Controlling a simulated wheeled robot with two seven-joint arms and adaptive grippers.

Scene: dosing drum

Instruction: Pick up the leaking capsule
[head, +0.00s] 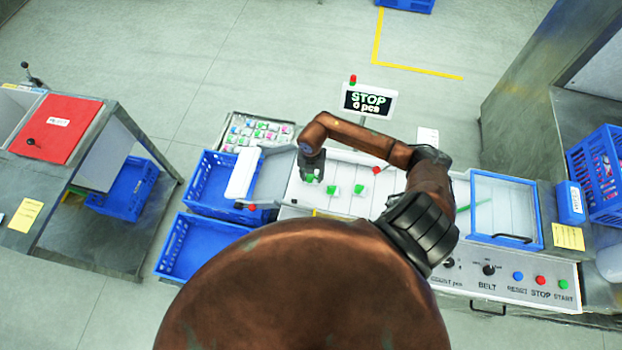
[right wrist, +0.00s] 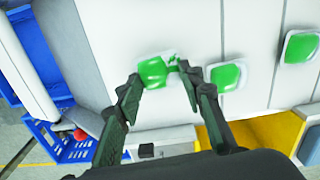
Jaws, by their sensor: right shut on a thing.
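My right gripper (head: 311,170) reaches down over the white belt of the machine. In the right wrist view its fingers (right wrist: 160,76) are shut on a green and white capsule (right wrist: 155,72). The held capsule shows only partly in the head view, under the fingers. Two more green and white capsules lie to its right on the belt, the nearer one (right wrist: 228,76) close beside the right finger and the other (right wrist: 300,46) further right. I cannot make out leaking on any of them. My left gripper is not in view.
A sign reading STOP, 0 pcs (head: 368,101) stands behind the belt. Blue crates (head: 199,247) are at the belt's left end. A tray of several capsules (head: 232,130) is behind them. A panel with buttons (head: 518,276) runs along the front right.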

